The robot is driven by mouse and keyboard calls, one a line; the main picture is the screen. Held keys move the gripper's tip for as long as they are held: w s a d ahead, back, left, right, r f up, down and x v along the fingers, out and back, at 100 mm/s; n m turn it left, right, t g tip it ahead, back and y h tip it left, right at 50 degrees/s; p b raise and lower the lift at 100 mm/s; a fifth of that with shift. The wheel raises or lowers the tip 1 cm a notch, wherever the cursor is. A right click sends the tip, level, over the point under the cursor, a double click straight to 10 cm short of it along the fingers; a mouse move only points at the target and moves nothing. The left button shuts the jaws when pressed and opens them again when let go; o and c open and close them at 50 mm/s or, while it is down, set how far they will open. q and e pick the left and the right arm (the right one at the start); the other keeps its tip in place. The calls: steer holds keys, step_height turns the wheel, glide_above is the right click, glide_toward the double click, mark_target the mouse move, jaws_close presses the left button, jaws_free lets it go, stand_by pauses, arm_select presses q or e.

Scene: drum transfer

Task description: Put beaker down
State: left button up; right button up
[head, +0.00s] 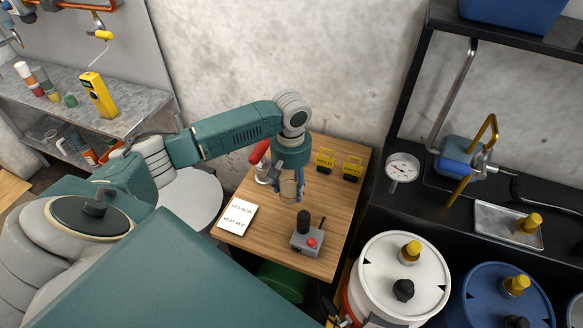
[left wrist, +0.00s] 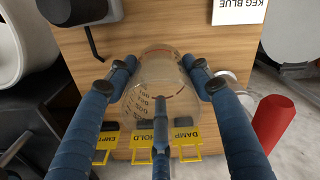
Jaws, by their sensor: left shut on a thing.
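My left gripper (head: 291,192) is over the wooden table, with its blue fingers shut on the beaker (head: 287,186). In the left wrist view the clear glass beaker (left wrist: 160,88), with dark graduation marks, sits between the fingers of the gripper (left wrist: 160,85). I cannot tell whether its base touches the table. Yellow signs stand at the table's back: a HOLD sign (head: 325,160) and an EMPTY sign (head: 352,168). A DAMP sign (left wrist: 185,140) also shows in the left wrist view. My right gripper is not in view.
White (head: 385,280) and blue (head: 495,290) drums stand at right. A gauge (head: 402,170) sits on the black shelf.

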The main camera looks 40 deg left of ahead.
mark_target(291, 196)
arm_select(q)
steer(key=shift+f, duration=0.75)
step_height(291, 196, down, 4)
steer(key=shift+r, duration=0.25)
steer(key=shift+f, duration=0.25)
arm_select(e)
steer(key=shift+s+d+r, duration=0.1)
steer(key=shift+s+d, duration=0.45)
arm_select(q)
steer(key=shift+d+f, duration=0.1)
steer(key=o, duration=1.2)
steer(key=shift+c, duration=0.2)
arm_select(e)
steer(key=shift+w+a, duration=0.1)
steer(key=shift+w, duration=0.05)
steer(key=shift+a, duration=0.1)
